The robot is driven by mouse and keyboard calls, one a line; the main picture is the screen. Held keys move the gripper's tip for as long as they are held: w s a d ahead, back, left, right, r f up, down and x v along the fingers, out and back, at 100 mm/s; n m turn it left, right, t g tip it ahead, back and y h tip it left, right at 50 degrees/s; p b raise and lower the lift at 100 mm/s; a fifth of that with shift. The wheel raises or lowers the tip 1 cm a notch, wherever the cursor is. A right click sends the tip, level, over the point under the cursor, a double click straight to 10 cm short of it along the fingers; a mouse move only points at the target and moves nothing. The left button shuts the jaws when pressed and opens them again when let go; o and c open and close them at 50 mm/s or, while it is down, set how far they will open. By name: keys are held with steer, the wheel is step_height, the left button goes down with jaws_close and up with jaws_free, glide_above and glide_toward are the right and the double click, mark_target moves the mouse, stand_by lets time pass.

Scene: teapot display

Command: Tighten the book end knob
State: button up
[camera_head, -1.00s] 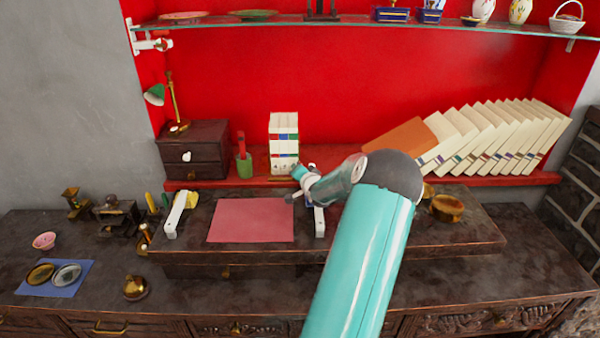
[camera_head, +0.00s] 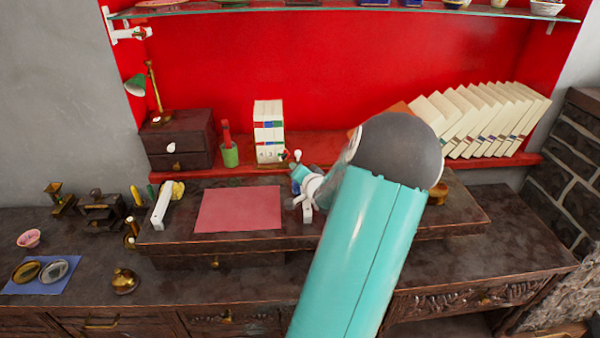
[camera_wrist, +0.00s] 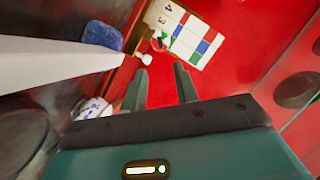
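A small white rounded knob (camera_head: 297,154) shows beside the upright white books (camera_head: 268,130) on the red shelf. I take it for the book end knob. It also shows in the wrist view (camera_wrist: 147,59), just beyond the left fingertip and close to the numbered books (camera_wrist: 185,35). My gripper (camera_wrist: 161,70) has its two dark fingers spread apart with nothing between them. In the head view my gripper is small and partly hidden by my teal arm, near the shelf's front edge. I cannot see contact between finger and knob.
A green cup (camera_head: 230,155) and a drawer box (camera_head: 178,140) stand left of the books. A row of leaning books (camera_head: 485,120) is at the right. A pink sheet (camera_head: 238,208) lies on the desk. A blurred white bar (camera_wrist: 50,62) crosses the wrist view's left.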

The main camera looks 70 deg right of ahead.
steer(key=shift+s+a+r, duration=0.1)
steer(key=shift+s+a, duration=0.2)
